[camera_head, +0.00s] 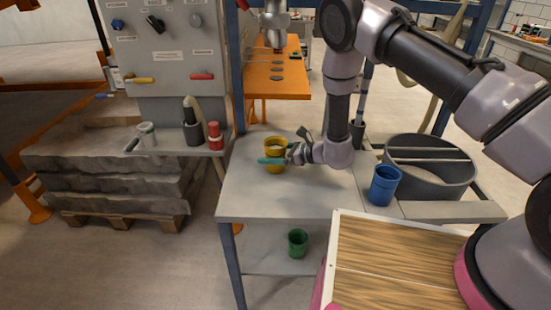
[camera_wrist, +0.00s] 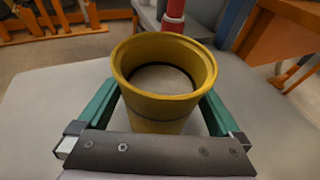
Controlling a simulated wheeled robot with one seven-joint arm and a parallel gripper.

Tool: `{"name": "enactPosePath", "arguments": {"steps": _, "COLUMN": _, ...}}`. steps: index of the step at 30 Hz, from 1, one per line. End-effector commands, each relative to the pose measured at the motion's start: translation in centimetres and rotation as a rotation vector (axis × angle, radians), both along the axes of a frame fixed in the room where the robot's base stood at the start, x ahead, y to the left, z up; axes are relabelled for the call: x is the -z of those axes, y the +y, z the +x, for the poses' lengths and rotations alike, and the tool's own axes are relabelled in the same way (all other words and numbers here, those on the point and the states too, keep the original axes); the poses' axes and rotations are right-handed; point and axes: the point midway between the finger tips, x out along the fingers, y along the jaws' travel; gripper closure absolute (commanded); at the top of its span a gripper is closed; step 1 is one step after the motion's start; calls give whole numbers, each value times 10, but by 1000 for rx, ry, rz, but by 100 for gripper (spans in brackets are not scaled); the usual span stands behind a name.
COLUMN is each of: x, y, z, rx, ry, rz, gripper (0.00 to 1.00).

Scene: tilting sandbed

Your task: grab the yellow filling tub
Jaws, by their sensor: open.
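The yellow filling tub (camera_head: 275,146) stands upright on the grey table (camera_head: 258,198), near its back left part. It also shows in the wrist view (camera_wrist: 164,90), large and with its round mouth open. My gripper (camera_head: 272,161) reaches in from the right at the tub's height. In the wrist view its green fingers (camera_wrist: 158,103) lie on either side of the tub, open, with the tub between them. I cannot tell whether either finger touches the tub. The lower part of the tub is partly hidden by my gripper.
A blue tub (camera_head: 384,186) and a large grey round bin (camera_head: 430,166) stand at the right. A green tub (camera_head: 298,243) is on the lower shelf. A red bottle (camera_head: 215,137) stands on a ledge at the left. The front of the tabletop is clear.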

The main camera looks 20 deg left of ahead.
Motion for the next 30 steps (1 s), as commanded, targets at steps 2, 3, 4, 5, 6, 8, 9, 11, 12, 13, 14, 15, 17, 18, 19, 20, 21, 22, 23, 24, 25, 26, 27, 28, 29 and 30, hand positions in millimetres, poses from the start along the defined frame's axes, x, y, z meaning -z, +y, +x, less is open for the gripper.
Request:
{"name": "enactPosePath", "arguments": {"steps": 2, "x": 3, "y": 9, "z": 1, "rx": -1, "ry": 0, "rz": -1, "gripper": 0}}
{"name": "enactPosePath", "arguments": {"steps": 3, "x": 4, "y": 12, "z": 2, "rx": 0, "ry": -1, "rz": -1, "gripper": 0}}
{"name": "enactPosePath", "arguments": {"steps": 4, "x": 4, "y": 13, "z": 2, "rx": 0, "ry": -1, "rz": 0, "gripper": 0}}
{"name": "enactPosePath", "arguments": {"steps": 5, "x": 4, "y": 14, "z": 3, "rx": 0, "ry": 0, "rz": 0, "gripper": 0}}
{"name": "enactPosePath", "arguments": {"steps": 6, "x": 4, "y": 15, "z": 3, "rx": 1, "ry": 0, "rz": 0, "gripper": 0}}
{"name": "enactPosePath", "arguments": {"steps": 8, "x": 4, "y": 15, "z": 3, "rx": 1, "ry": 1, "rz": 0, "gripper": 0}}
{"name": "enactPosePath", "arguments": {"steps": 9, "x": 4, "y": 15, "z": 3, "rx": 1, "ry": 1, "rz": 0, "gripper": 0}}
{"name": "enactPosePath", "arguments": {"steps": 11, "x": 4, "y": 15, "z": 3, "rx": 1, "ry": 1, "rz": 0, "gripper": 0}}
{"name": "enactPosePath", "arguments": {"steps": 12, "x": 4, "y": 14, "z": 3, "rx": 1, "ry": 1, "rz": 0, "gripper": 8}}
{"name": "enactPosePath", "arguments": {"steps": 13, "x": 4, "y": 14, "z": 3, "rx": 1, "ry": 1, "rz": 0, "gripper": 19}}
{"name": "enactPosePath", "arguments": {"steps": 14, "x": 4, "y": 14, "z": 3, "rx": 1, "ry": 1, "rz": 0, "gripper": 31}}
{"name": "enactPosePath", "arguments": {"steps": 15, "x": 4, "y": 14, "z": 3, "rx": 1, "ry": 1, "rz": 0, "gripper": 46}}
{"name": "enactPosePath", "arguments": {"steps": 17, "x": 4, "y": 14, "z": 3, "rx": 1, "ry": 1, "rz": 0, "gripper": 69}}
{"name": "enactPosePath", "arguments": {"steps": 18, "x": 4, "y": 14, "z": 3, "rx": 1, "ry": 1, "rz": 0, "gripper": 84}}
{"name": "enactPosePath", "arguments": {"steps": 19, "x": 4, "y": 14, "z": 3, "rx": 1, "ry": 1, "rz": 0, "gripper": 96}}
{"name": "enactPosePath", "arguments": {"steps": 20, "x": 4, "y": 15, "z": 3, "rx": 1, "ry": -1, "rz": 2, "gripper": 100}}
{"name": "enactPosePath", "arguments": {"steps": 21, "x": 4, "y": 15, "z": 3, "rx": 1, "ry": 0, "rz": 1, "gripper": 100}}
{"name": "enactPosePath", "arguments": {"steps": 22, "x": 4, "y": 15, "z": 3, "rx": 1, "ry": 0, "rz": 1, "gripper": 100}}
{"name": "enactPosePath", "arguments": {"steps": 23, "x": 4, "y": 15, "z": 3, "rx": 1, "ry": 0, "rz": 1, "gripper": 100}}
{"name": "enactPosePath", "arguments": {"steps": 24, "x": 4, "y": 15, "z": 3, "rx": 1, "ry": 0, "rz": 1, "gripper": 100}}
{"name": "enactPosePath", "arguments": {"steps": 25, "x": 4, "y": 15, "z": 3, "rx": 1, "ry": 0, "rz": 1, "gripper": 100}}
{"name": "enactPosePath", "arguments": {"steps": 26, "x": 3, "y": 15, "z": 3, "rx": 1, "ry": 0, "rz": 1, "gripper": 100}}
{"name": "enactPosePath", "arguments": {"steps": 27, "x": 3, "y": 14, "z": 3, "rx": 1, "ry": -1, "rz": 2, "gripper": 100}}
{"name": "enactPosePath", "arguments": {"steps": 28, "x": 3, "y": 14, "z": 4, "rx": 1, "ry": -1, "rz": 2, "gripper": 100}}
{"name": "enactPosePath", "arguments": {"steps": 29, "x": 2, "y": 14, "z": 4, "rx": 1, "ry": -1, "rz": 2, "gripper": 100}}
{"name": "enactPosePath", "arguments": {"steps": 30, "x": 1, "y": 13, "z": 5, "rx": 2, "ry": 0, "rz": 2, "gripper": 100}}
